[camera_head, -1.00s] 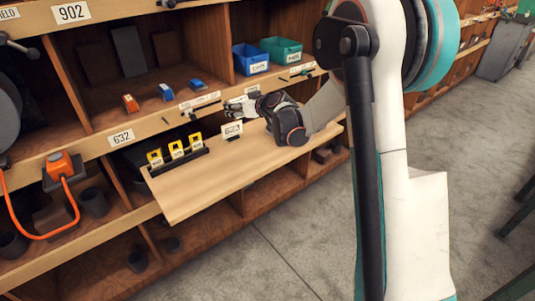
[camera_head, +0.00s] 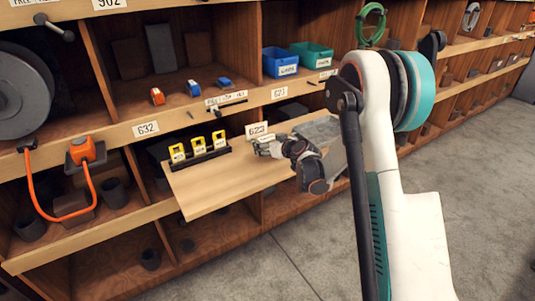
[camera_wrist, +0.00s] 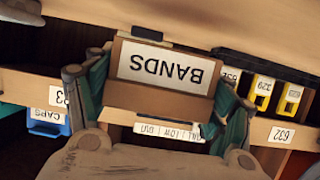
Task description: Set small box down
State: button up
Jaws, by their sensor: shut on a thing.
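The small box is a brown carton with a white "BANDS" label (camera_wrist: 165,68), upside down in the wrist view. My gripper (camera_wrist: 153,103) is shut on it, with a finger at each side. In the head view my gripper (camera_head: 267,148) is over the far right part of a tan pull-out board (camera_head: 215,188), just in front of the "623" tag. The box is hard to make out there, and I cannot tell whether it touches the board.
A black rack with several yellow tags (camera_head: 200,150) stands on the board's left part. Blue (camera_head: 281,62) and teal (camera_head: 312,55) bins sit on the shelf above. An orange-corded tool (camera_head: 83,150) hangs at left. The board's front middle is clear.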

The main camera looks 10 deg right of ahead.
notch_tip(320, 180, down, 4)
jog(key=shift+r+b, duration=0.1)
jog(key=shift+b, duration=0.55)
jog(key=o, duration=1.3)
